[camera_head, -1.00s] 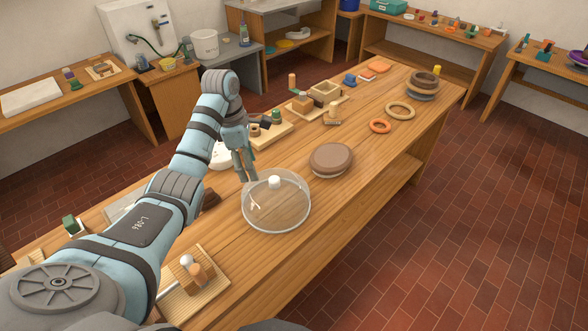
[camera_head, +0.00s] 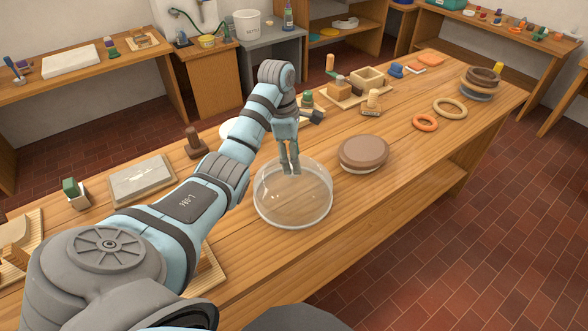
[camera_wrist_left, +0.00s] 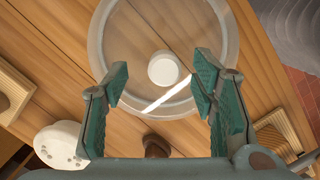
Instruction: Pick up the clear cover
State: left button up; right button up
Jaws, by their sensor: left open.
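The clear cover (camera_head: 293,208) is a transparent dome with a round rim, standing on the wooden workbench. In the left wrist view its rim (camera_wrist_left: 232,38) and white knob (camera_wrist_left: 163,68) show from above. My left gripper (camera_head: 291,171) points down at the knob, with its fingers in front of the dome's far part in the head view. In the left wrist view the gripper (camera_wrist_left: 162,92) is open and empty, with the knob centred a little beyond its teal fingertips. The fingers hide the knob in the head view. My right gripper is not in view.
A round brown disc (camera_head: 363,151) sits just right of the cover. An orange ring (camera_head: 425,123) and a tan ring (camera_head: 450,107) lie farther back. A grey slab (camera_head: 142,180) lies left of my arm. Bench (camera_head: 345,220) in front of the cover is clear.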

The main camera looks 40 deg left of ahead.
aim_at(293, 181)
pick_arm(q)
notch_tip(293, 181, down, 3)
jog(key=shift+s+r+b, duration=0.1)
jog(key=shift+s+b, duration=0.05)
jog(key=shift+b, duration=0.4)
jog(key=shift+s+d+f+p, duration=0.1)
jog(key=shift+f+p, duration=0.3)
jog(key=shift+c, duration=0.4)
grip_shut()
jog(key=shift+r, duration=0.1)
